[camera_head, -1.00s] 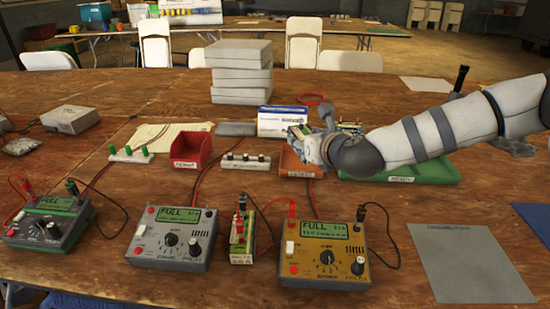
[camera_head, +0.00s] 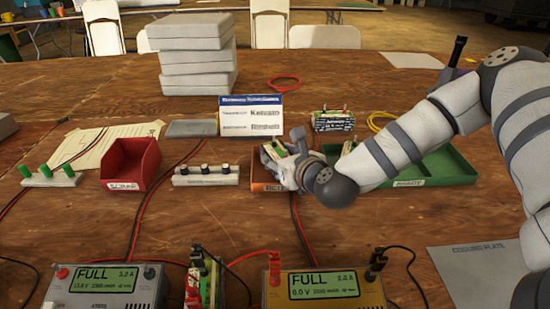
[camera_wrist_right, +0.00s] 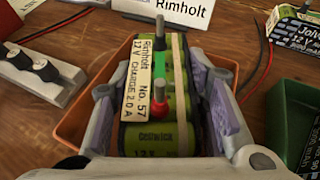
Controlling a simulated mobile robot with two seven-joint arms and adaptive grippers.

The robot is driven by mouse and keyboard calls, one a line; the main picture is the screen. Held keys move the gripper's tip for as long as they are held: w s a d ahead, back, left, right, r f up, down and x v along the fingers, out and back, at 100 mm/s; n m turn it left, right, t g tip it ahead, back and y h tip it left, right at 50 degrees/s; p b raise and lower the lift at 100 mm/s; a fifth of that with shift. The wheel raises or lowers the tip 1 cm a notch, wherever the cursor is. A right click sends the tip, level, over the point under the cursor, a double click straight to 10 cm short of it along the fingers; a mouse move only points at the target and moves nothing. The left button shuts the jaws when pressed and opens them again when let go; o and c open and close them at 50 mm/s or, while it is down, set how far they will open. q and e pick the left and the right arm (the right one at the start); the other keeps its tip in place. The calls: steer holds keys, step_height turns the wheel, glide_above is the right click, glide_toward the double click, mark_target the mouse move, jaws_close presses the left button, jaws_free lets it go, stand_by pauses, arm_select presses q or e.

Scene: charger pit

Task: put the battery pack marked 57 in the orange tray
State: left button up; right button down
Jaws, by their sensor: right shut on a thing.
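In the head view the pack (camera_head: 272,152) shows at the tip of my right gripper (camera_head: 282,152). The orange tray (camera_head: 264,187) is under the gripper, partly hidden by it. The tray's wall (camera_wrist_right: 72,122) surrounds the pack in the wrist view. I cannot tell whether the pack touches the tray floor. My left gripper is not in view.
A green tray (camera_head: 445,165) is right of the orange one, a red bin (camera_head: 130,165) left. A white terminal strip (camera_head: 205,176) lies between bin and orange tray. Another pack (camera_head: 334,122) and a sign (camera_head: 250,115) stand behind. Chargers (camera_head: 325,287) with leads are in front.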

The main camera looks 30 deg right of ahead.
steer(key=shift+s+a, duration=0.1)
steer(key=shift+s, duration=0.05)
steer(key=shift+f, duration=0.2)
steer(key=c, duration=1.1)
jaws_free()
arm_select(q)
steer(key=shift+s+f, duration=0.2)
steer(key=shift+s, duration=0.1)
arm_select(e)
steer(key=shift+o, duration=0.8)
steer(key=shift+r, duration=0.1)
steer(key=shift+r, duration=0.25)
steer(key=p+v, duration=0.2)
steer(key=v, duration=0.9)
steer(key=shift+r, duration=0.1)
steer(key=shift+s+a+p, duration=0.1)
steer(key=shift+s+p, duration=0.2)
steer(key=shift+p, duration=0.1)
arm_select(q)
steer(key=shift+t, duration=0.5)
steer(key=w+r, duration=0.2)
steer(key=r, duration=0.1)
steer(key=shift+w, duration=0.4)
arm_select(e)
steer(key=shift+s, duration=0.15)
